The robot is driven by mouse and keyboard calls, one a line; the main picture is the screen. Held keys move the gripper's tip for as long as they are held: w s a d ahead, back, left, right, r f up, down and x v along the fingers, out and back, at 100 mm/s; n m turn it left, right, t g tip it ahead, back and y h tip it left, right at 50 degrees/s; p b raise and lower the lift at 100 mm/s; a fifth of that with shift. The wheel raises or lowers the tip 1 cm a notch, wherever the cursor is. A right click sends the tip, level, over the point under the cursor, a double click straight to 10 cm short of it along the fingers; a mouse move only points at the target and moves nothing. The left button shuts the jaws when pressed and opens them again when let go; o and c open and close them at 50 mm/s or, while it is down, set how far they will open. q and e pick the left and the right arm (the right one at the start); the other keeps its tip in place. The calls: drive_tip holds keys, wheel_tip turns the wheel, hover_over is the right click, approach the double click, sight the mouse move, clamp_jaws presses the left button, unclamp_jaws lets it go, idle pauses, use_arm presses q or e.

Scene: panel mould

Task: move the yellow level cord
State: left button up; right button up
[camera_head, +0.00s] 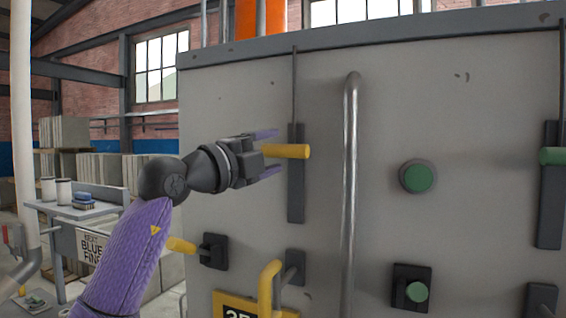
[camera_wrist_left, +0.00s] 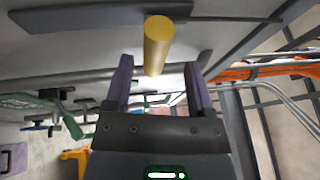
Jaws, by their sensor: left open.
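The yellow level cord shows as a yellow bar-shaped grip (camera_head: 300,152) sticking out from a dark upright plate (camera_head: 296,195) on the grey panel, with a thin dark line running up above it. My left gripper (camera_head: 268,152) is open, with one purple finger above the grip and one below it. In the left wrist view the round yellow grip (camera_wrist_left: 156,45) stands between the two open fingers (camera_wrist_left: 158,78), with gaps on both sides. My right gripper is in neither view.
A grey upright pipe (camera_head: 350,190) stands just right of the grip. Below are a yellow lever (camera_head: 182,245) and a bent yellow handle (camera_head: 267,288). Green knobs (camera_head: 418,178) (camera_head: 417,292) and a green grip (camera_head: 552,156) are to the right. A small table (camera_head: 60,208) stands left.

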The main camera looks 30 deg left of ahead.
use_arm(q)
drive_tip(key=b+v, duration=0.2)
drive_tip(key=v, duration=0.4)
drive_tip(key=shift+s+b, duration=0.3)
drive_tip(key=shift+b, duration=0.1)
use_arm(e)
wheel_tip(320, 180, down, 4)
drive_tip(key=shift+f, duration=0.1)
use_arm(q)
drive_tip(key=shift+a, duration=0.1)
